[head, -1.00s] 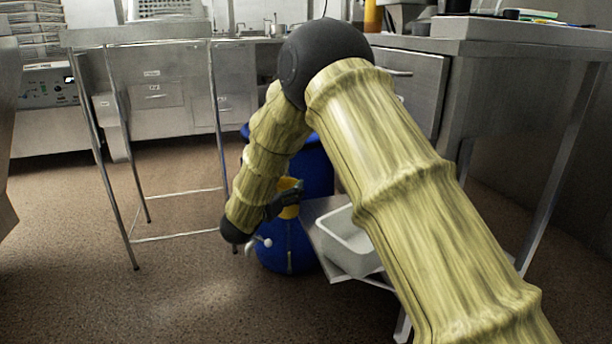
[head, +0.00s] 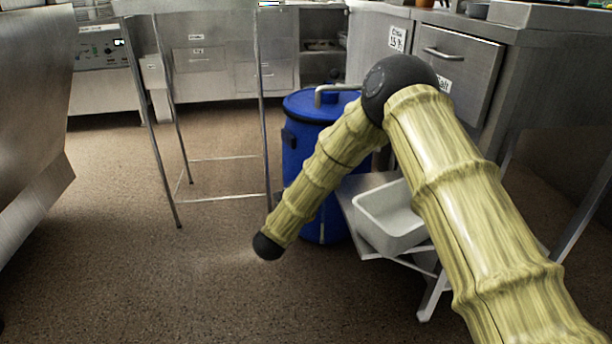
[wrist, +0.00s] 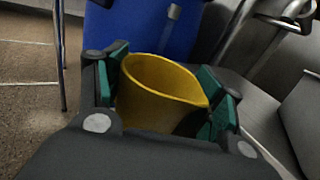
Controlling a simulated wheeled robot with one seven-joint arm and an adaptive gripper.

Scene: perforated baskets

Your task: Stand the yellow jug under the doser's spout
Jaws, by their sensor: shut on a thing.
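The yellow jug (wrist: 160,100) is in the wrist view, mouth facing up and towards the camera, its lip to the right. My gripper (wrist: 166,82) is shut on it, with green pads on both sides. In the head view the gripper and jug are hidden behind my arm. A blue barrel (head: 302,135) stands on the floor behind my arm, with a bent grey pipe (head: 338,88) at its top. A blue surface, apparently this barrel, is just beyond the jug in the wrist view (wrist: 140,28). I cannot make out the doser's spout for certain.
A white tub (head: 388,222) sits on a low metal shelf (head: 352,190) right of the barrel. A thin-legged metal stand (head: 262,100) is to the left. A steel counter with a drawer (head: 455,75) is at right. Brown floor is clear at front left.

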